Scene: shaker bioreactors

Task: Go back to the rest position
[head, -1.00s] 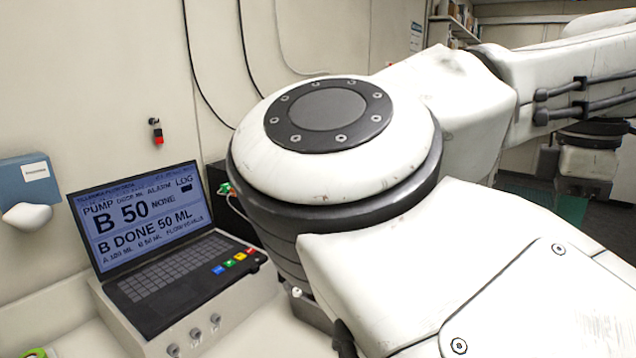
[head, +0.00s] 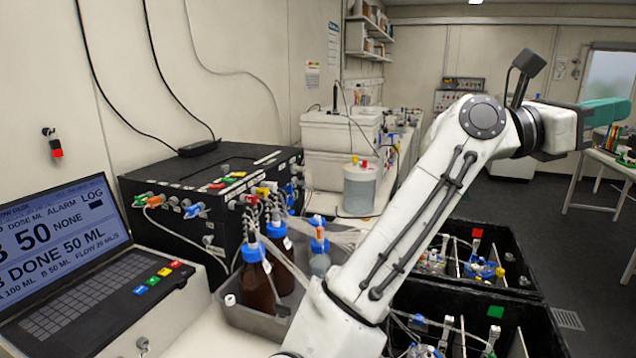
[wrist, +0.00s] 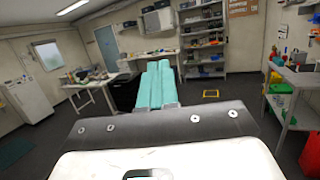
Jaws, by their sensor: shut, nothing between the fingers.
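My gripper (head: 606,112) has teal fingers and is raised at the right edge of the head view, pointing away to the right, clear of the bench and the black bins. In the wrist view my gripper (wrist: 156,86) shows its teal fingers side by side, shut and empty, pointing out into the open room. My white arm slants up from the bottom middle of the head view.
A laptop (head: 75,265) reads "B DONE 50 ML". Brown bottles with blue caps (head: 257,285) stand in a grey tray beside a black pump box (head: 170,220). Black shaker bins (head: 530,325) lie right of my arm. Open floor (head: 500,215) lies beyond.

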